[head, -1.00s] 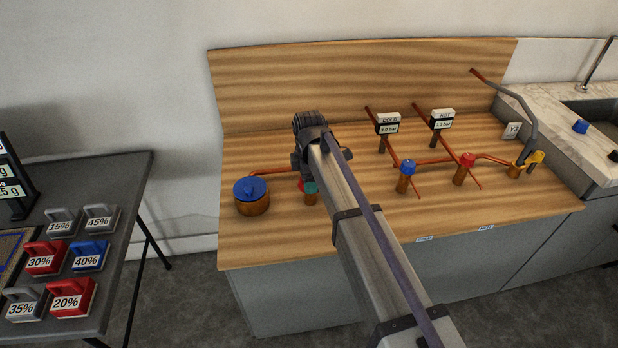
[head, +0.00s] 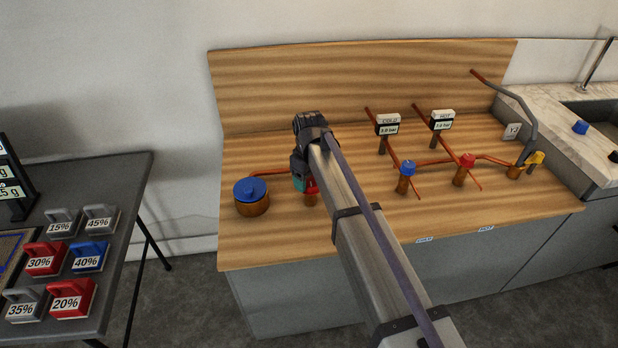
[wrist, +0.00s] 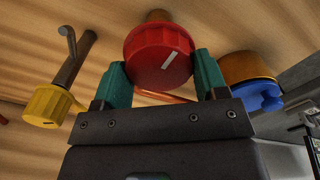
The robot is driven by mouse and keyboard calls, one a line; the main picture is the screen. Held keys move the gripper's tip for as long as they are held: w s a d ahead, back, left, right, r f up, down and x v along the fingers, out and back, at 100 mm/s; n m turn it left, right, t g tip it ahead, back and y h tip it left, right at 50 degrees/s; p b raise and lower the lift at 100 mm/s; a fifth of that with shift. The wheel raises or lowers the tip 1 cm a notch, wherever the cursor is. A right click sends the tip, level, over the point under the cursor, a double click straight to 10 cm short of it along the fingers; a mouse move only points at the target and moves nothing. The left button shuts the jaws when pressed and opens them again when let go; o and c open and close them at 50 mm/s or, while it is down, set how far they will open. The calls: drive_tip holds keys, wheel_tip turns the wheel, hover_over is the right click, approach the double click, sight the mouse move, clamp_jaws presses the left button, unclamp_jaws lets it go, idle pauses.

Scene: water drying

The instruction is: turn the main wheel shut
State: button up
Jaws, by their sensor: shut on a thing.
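A red round wheel (wrist: 158,48) with a short white mark on its face fills the upper middle of the wrist view. In the head view only part of the red wheel (head: 312,187) shows, above its brown stem on the wooden counter. My gripper (wrist: 161,62) has one teal finger on each side of the wheel and is shut on its rim. The white mark lies tilted in the wrist view. In the head view my gripper (head: 305,184) is partly hidden by my own arm.
A blue-topped copper pot (head: 251,195) stands close left of the wheel. Blue (head: 408,168) and red (head: 467,160) taps on copper pipes stand to the right, with COLD (head: 388,122) and HOT (head: 442,117) gauges behind. A yellow knob (wrist: 50,105) shows in the wrist view.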

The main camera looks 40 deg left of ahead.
drive_tip(key=m, duration=0.4)
drive_tip(key=shift+m, duration=0.3)
drive_tip(key=m, duration=0.4)
drive_tip(key=shift+w+d+m, duration=0.1)
drive_tip(key=shift+m, duration=0.2)
drive_tip(key=m, duration=0.4)
drive_tip(key=shift+d+m, duration=0.1)
drive_tip(key=shift+m, duration=0.2)
drive_tip(key=m, duration=0.9)
drive_tip(key=shift+d, duration=0.15)
drive_tip(key=m, duration=0.4)
drive_tip(key=shift+m, duration=0.3)
drive_tip(key=m, duration=0.4)
drive_tip(key=shift+d, duration=0.1)
drive_tip(key=shift+m, duration=2.1)
